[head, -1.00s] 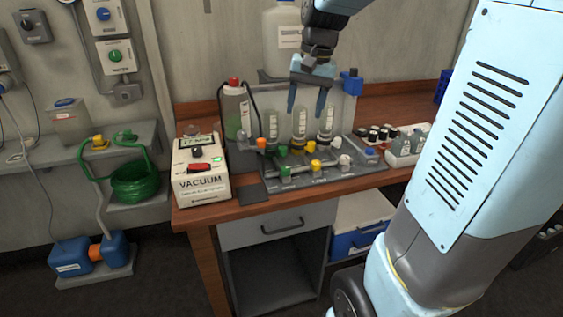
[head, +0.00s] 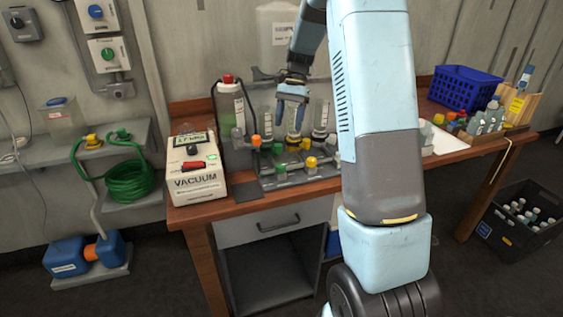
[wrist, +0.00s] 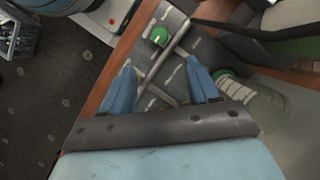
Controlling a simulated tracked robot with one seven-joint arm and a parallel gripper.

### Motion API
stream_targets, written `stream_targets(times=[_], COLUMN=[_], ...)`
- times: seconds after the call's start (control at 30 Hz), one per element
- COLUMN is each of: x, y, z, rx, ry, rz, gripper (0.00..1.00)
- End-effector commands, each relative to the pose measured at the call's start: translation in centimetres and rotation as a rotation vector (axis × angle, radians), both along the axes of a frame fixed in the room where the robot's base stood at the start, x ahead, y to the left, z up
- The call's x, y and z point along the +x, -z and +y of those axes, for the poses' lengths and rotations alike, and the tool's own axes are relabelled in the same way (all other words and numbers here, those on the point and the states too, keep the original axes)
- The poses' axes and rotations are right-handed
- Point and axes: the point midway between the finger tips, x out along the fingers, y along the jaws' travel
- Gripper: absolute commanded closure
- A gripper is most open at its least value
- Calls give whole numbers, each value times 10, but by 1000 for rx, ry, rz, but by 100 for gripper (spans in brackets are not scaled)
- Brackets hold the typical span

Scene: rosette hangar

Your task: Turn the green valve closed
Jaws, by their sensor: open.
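The green valve shows in the wrist view as a round green knob (wrist: 159,36) on a grey pipe panel (wrist: 172,17). A green knob (head: 278,148) also shows in the head view, among yellow and orange ones. My gripper (head: 290,118) points down above the panel, in front of the upright cylinders. In the wrist view my gripper (wrist: 160,63) has its two blue fingers apart, with nothing held between them. The green knob lies just beyond the fingertips and does not look touched. The height gap is hard to judge.
The vacuum box (head: 194,172) stands left of the panel, with a grey-green bottle (head: 231,108) behind it. An upright cylinder (wrist: 250,95) is close to the right finger. A blue basket (head: 465,88) and bottles stand at the right. My arm hides part of the bench.

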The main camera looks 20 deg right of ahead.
Motion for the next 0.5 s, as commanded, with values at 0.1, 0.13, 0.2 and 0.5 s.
stream_targets(times=[0.1, 0.13, 0.2, 0.5], x=[-2, -3, -5, -20], y=[8, 11, 19, 67], z=[2, 3, 6, 20], rx=[0, 0, 0, 1], ry=[1, 1, 0, 0], rz=[3, 4, 4, 4], gripper=[40, 40, 40, 40])
